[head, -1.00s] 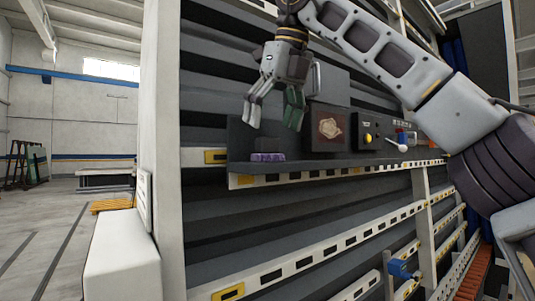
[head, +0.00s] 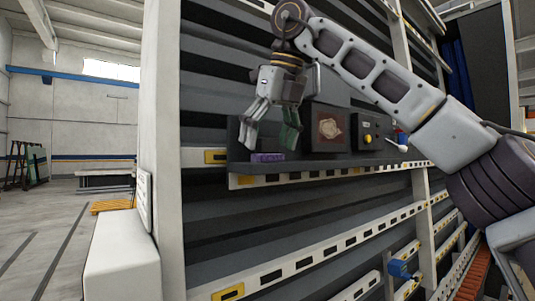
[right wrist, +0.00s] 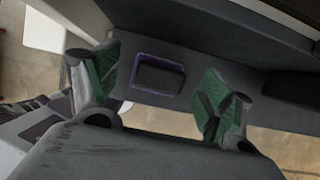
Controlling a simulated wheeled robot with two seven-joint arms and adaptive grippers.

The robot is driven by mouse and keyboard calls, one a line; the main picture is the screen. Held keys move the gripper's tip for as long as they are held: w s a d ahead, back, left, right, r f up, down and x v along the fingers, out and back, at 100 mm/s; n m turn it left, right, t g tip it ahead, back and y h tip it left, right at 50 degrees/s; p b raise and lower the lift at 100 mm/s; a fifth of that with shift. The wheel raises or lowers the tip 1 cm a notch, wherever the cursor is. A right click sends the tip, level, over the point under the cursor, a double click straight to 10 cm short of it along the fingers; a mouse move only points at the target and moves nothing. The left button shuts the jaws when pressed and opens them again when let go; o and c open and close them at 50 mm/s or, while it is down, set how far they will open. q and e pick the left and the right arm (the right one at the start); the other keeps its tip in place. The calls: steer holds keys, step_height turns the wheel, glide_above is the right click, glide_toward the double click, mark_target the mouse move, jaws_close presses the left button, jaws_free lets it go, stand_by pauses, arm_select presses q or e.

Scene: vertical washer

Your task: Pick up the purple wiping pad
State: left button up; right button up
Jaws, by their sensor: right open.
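The purple wiping pad (head: 268,157) lies on the dark shelf (head: 330,160) of the washer, near the shelf's left end. My right gripper (head: 267,143) is open above the pad, pointing down, with its fingers spread. In the right wrist view the pad (right wrist: 159,75) shows as a dark rectangle with a purple rim, lying between the two green-padded fingers of the right gripper (right wrist: 158,92) and apart from both. My left gripper is in no view.
A dark box with a brown emblem (head: 329,130) stands on the shelf just right of the gripper. A control box with a yellow button (head: 367,138) is further right. A dark panel backs the shelf. The white washer post (head: 163,160) stands to the left.

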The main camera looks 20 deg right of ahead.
steer(key=shift+w+f, duration=0.25)
steer(key=shift+f, duration=0.4)
steer(key=shift+a, duration=0.1)
steer(key=c, duration=1.1)
